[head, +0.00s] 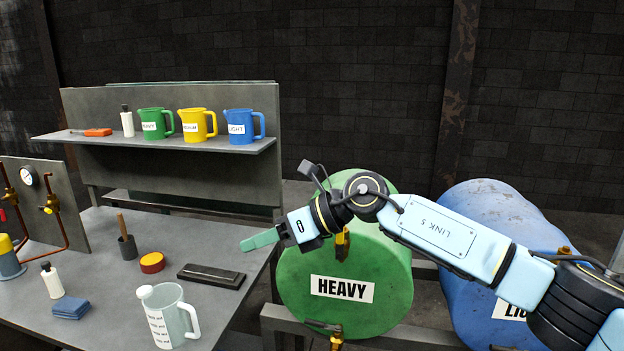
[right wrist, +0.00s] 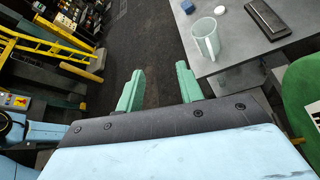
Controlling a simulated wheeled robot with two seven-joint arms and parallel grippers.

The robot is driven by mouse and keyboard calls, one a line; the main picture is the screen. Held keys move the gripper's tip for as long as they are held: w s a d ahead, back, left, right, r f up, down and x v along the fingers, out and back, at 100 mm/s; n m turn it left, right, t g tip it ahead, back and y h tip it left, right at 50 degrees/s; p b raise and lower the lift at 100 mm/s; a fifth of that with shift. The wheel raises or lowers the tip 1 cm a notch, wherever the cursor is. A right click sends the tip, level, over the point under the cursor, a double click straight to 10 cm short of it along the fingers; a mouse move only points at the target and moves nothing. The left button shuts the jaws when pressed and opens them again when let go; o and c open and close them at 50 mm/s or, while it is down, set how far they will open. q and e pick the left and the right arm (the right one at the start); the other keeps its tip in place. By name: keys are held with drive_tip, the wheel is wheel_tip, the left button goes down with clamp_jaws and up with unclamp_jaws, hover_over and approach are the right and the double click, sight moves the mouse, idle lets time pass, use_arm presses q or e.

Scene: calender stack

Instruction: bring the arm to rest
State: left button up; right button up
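My right arm comes in from the right in the head view, in front of the drums. Its gripper (head: 262,239) hangs in the air near the right edge of the grey workbench (head: 110,235), pointing left. In the right wrist view the two green fingers of the right gripper (right wrist: 160,88) stand well apart with nothing between them, above the dark floor. My left gripper is in neither view.
A clear measuring jug (head: 171,318) stands near the bench's front, beside a dark flat case (head: 211,276). A green HEAVY drum (head: 345,255) lies behind my right arm, with a blue drum (head: 490,215) right of it. Yellow rails (right wrist: 50,45) stand beyond the floor.

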drive_tip(key=s+a+r+m+t+y, duration=0.1)
drive_tip(key=s+a+r+m+y, duration=0.1)
drive_tip(key=s+a+m+y, duration=0.25)
drive_tip(key=d+f+m+t+h, duration=0.6)
drive_tip(key=d+m+t, duration=0.3)
drive_tip(key=m, duration=0.7)
drive_tip(key=d+f+m+t+h, duration=0.65)
drive_tip(key=d+m, duration=0.45)
drive_tip(key=m, duration=0.5)
drive_tip(key=s+d+f+m+g+h, duration=0.4)
drive_tip(key=s+d+f+m+g, duration=0.3)
drive_tip(key=s+f, duration=0.4)
drive_tip(key=s+d+f+m+g, duration=0.1)
drive_tip(key=s+d+f+g, duration=0.25)
drive_tip(key=s, duration=0.55)
drive_tip(key=s+d+f+m+g, duration=0.25)
drive_tip(key=s+f, duration=0.25)
drive_tip(key=s, duration=0.3)
drive_tip(key=s+f+g+b, duration=0.3)
drive_tip(key=f+b, duration=0.2)
drive_tip(key=f, duration=2.6)
drive_tip(key=s+d+f+b, duration=0.2)
drive_tip(key=s+f, duration=0.6)
drive_tip(key=f, duration=0.1)
drive_tip(key=s+d+f+n+b, duration=0.1)
drive_tip(key=s+f+b, duration=0.1)
drive_tip(key=s+f, duration=0.6)
drive_tip(key=shift+d+f+g+h, duration=0.35)
drive_tip(key=shift+d+f+h, duration=0.05)
drive_tip(key=shift+f, duration=0.05)
